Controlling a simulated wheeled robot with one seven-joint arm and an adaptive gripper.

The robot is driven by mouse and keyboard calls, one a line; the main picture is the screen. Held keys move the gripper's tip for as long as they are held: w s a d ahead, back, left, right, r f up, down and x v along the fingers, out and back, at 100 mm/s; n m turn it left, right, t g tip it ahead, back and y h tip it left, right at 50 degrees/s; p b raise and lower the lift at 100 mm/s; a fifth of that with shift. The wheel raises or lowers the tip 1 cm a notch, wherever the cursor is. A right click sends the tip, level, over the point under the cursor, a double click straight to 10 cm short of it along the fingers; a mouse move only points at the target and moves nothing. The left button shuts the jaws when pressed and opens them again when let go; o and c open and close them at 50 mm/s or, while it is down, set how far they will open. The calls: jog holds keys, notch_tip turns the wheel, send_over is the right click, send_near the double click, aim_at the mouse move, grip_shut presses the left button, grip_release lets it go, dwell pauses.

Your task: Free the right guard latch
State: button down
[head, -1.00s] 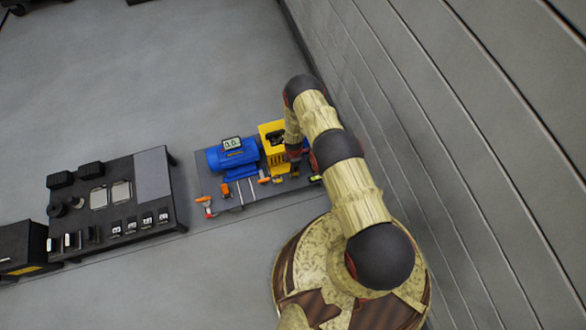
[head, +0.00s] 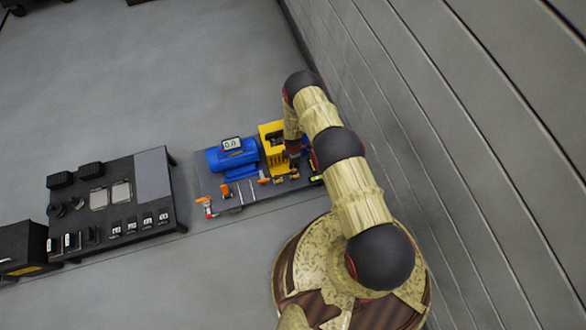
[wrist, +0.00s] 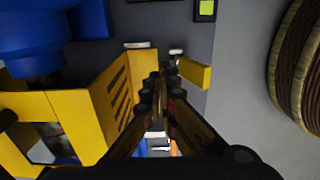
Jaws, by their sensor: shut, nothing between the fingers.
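The yellow guard (head: 270,131) stands beside the blue motor (head: 232,157) on a dark skid, partly behind my arm. In the wrist view, the guard's slotted yellow wall (wrist: 112,92) is left of my gripper (wrist: 160,82). My gripper's fingers are together and empty, close to the guard's edge. A small yellow block (wrist: 195,72), possibly a latch handle, lies just right of the fingertips, next to small grey metal parts. I cannot tell whether the fingers touch it. Which piece is the right latch is unclear, and the fingers cover part of that area.
A dark table (head: 153,174) with several small parts stands left of the skid (head: 205,183). Orange-handled tools lie along the skid's front edge. A grey panelled wall (head: 470,120) runs close on the right. Floor in front of the skid is clear.

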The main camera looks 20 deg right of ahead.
notch_tip(320, 180, up, 5)
jog(key=p, duration=0.2)
jog(key=shift+r+p, duration=0.15)
jog(key=shift+p, duration=0.15)
dwell(0.5)
